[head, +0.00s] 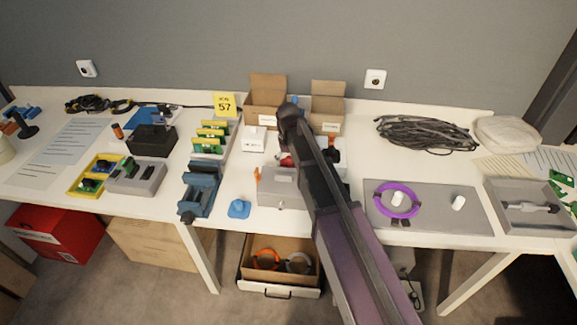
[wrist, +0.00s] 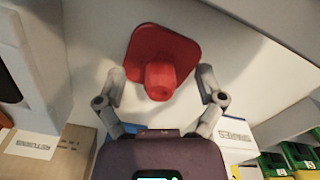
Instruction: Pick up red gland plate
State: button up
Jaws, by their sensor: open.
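The red gland plate (wrist: 163,52) shows in the wrist view as a rounded square plate with a faceted boss in its middle. It lies on a pale surface. My gripper (wrist: 161,76) is open, with one finger on each side of the boss and visible gaps between. In the head view a small red patch (head: 286,160), probably the same plate, shows beside my arm. My arm hides the rest of it there, and the fingers cannot be made out clearly.
A grey box (head: 276,187) stands just in front of the red patch. Open cartons (head: 266,118) and a white box (head: 254,139) stand behind it. A blue vise (head: 201,188) stands to the left, and a grey mat (head: 430,216) with a purple ring (head: 378,199) lies to the right.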

aim_at(289, 158)
dwell(0.3)
grip_shut()
jog(key=shift+r, duration=0.15)
dwell(0.3)
notch_tip(289, 158, up, 10)
jog(key=p, duration=1)
dwell(0.6)
